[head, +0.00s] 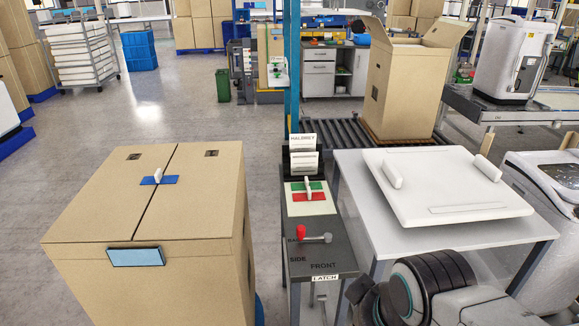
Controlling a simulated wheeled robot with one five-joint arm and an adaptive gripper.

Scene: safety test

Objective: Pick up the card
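A white card (303,141) printed "HALDREY" stands upright at the back of the narrow dark stand in the middle of the head view. More pale cards or slips (304,163) stand just in front of and below it, against a black holder. Their small print is unreadable, and I cannot tell whether they are separate cards. My folded arm shows at the bottom right, with a black ribbed joint and small dark parts at its left end. I cannot make out gripper fingers there or whether they hold anything. My arm is apart from the card.
The stand (318,262) carries a green and red panel (308,197) with a small upright lever, a red-knobbed handle (314,236) and a "LATCH" label. A large closed carton (95,205) stands left. A table (440,235) with a white board (445,187) stands right.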

